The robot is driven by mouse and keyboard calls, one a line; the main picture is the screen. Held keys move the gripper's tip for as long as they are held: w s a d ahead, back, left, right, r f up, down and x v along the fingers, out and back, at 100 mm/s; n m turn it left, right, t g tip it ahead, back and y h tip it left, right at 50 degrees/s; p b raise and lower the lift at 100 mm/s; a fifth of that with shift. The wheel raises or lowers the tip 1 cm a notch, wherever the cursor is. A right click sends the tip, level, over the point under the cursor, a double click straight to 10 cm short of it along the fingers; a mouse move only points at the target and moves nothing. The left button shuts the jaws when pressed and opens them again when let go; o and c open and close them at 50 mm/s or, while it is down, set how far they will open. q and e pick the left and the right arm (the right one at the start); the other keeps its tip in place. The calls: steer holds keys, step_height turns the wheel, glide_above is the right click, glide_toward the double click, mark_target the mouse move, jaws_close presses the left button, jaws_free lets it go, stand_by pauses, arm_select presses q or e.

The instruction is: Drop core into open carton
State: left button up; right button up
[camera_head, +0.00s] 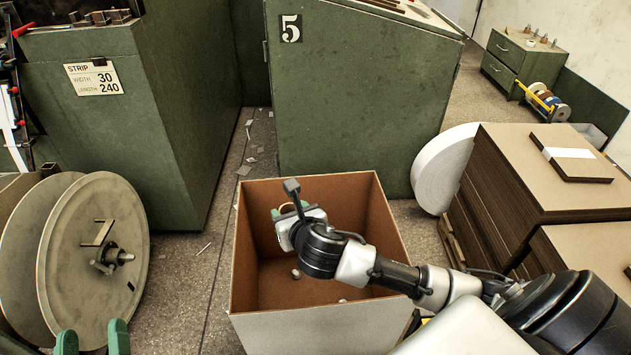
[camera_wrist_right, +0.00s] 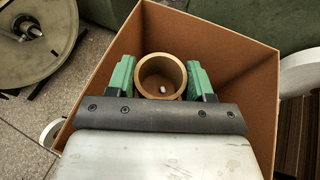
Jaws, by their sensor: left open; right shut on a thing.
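The open carton (camera_head: 318,326) stands on the floor in the middle of the head view, its brown inside showing. A brown cardboard core (camera_wrist_right: 160,60), a short hollow tube, sits between the green fingers of my right gripper (camera_wrist_right: 162,82) in the right wrist view. That gripper is shut on the core and over the carton's opening; it also shows in the head view (camera_head: 290,212), where the core is mostly hidden. My left gripper (camera_head: 92,341) shows only its two green fingertips, apart and empty, at the bottom left, left of the carton.
A large reel (camera_head: 85,255) stands at left. Green machine cabinets (camera_head: 355,105) are behind the carton. A white roll (camera_head: 440,170) and stacked boards (camera_head: 555,185) are at right. Small pale bits lie in the carton, and scraps litter the floor behind it.

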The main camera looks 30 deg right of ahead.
arm_select(q)
step_height(320, 180, down, 12)
steer(key=s+a+g+y+p, duration=0.3)
steer(key=g+p, duration=0.3)
steer(key=g, duration=0.4)
steer(key=s+a+f+n+g+y+p, duration=0.15)
steer(key=s+a+f+g+p, duration=0.25)
steer(key=s+f+g, duration=0.5)
arm_select(e)
steer(key=w+d+f+m+h, duration=0.1)
steer(key=w+d+m+h, duration=0.1)
steer(key=d, duration=0.7)
arm_select(q)
steer(key=s+r+t+b, duration=0.25)
steer(key=r+b, duration=0.35)
steer(key=r, duration=0.6)
steer(key=w+d+r+t+b, duration=0.1)
steer(key=w+d+r+t, duration=0.1)
steer(key=w+t, duration=0.3)
steer(key=shift+w+d+r+m, duration=0.3)
steer(key=shift+w+m, duration=0.15)
steer(key=shift+w, duration=0.65)
arm_select(e)
step_height(320, 180, down, 6)
steer(key=shift+s, duration=0.25)
arm_select(q)
steer(key=shift+h, duration=0.25)
arm_select(e)
steer(key=shift+a+f, duration=0.1)
steer(key=shift+a, duration=0.05)
